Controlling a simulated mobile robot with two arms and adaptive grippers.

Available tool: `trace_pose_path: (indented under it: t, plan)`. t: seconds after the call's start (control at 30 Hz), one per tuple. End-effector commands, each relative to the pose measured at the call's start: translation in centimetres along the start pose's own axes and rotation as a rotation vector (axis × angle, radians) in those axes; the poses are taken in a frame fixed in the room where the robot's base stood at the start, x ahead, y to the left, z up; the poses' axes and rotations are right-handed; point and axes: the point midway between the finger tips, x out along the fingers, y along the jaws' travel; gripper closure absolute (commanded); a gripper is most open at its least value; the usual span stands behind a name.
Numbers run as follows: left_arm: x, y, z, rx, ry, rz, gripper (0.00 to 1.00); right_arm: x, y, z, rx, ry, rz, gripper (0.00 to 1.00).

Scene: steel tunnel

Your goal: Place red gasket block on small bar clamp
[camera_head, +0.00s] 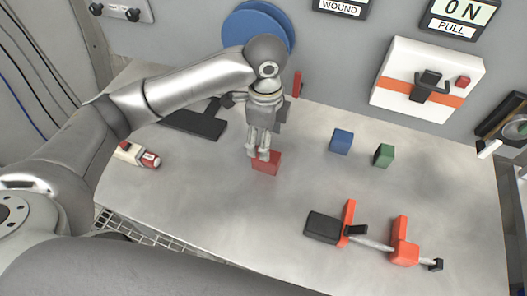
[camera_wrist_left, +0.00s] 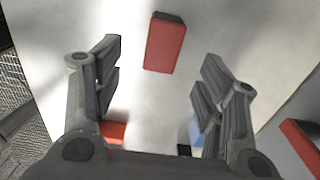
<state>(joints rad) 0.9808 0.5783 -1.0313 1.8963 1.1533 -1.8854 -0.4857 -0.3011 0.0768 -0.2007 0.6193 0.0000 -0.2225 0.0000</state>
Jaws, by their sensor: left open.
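The red gasket block (camera_head: 267,163) sits on the metal table, just below my left gripper (camera_head: 259,156) in the head view. In the left wrist view the red block (camera_wrist_left: 165,44) lies ahead of the two spread fingers (camera_wrist_left: 160,85), clear of both. My left gripper is open and empty. The small bar clamp (camera_head: 404,250) lies on the table at the lower right, with orange jaws, a grey bar and a black handle (camera_head: 323,227). My right gripper is not in view.
A blue block (camera_head: 341,141) and a green block (camera_head: 384,155) stand right of the red block. A red-and-white item (camera_head: 138,154) lies at the left. A white box with an orange band (camera_head: 428,80) is at the back right. The table centre is clear.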

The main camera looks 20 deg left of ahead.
Motion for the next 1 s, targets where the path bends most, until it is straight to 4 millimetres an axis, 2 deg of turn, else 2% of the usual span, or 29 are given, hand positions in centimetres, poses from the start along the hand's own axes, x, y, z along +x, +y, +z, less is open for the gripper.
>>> trace_pose_path:
  t: [0.1, 0.27, 0.37, 0.63, 0.77, 0.97, 1.0]
  plan:
    - [2.0, 0.1, 0.0, 0.000, 0.000, 0.003, 0.35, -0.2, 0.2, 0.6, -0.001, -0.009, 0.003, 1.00]
    - [3.5, 0.0, 0.0, 0.001, 0.002, -0.001, 0.35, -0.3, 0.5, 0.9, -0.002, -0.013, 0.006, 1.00]
    - [4.2, -0.1, 0.1, 0.000, 0.000, -0.001, 0.35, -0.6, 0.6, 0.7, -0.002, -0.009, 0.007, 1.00]
    - [8.0, -0.2, 0.3, 0.001, 0.001, -0.002, 0.35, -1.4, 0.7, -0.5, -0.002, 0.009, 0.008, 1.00]
    - [8.8, -0.2, 0.3, 0.003, 0.001, -0.003, 0.35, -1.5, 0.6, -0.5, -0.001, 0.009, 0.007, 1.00]
    - [8.8, -0.2, 0.3, 0.003, 0.001, -0.004, 0.35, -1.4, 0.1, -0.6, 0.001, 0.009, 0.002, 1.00]
    - [8.8, -0.2, 0.3, 0.003, 0.001, -0.004, 0.40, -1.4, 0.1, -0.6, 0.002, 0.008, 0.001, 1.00]
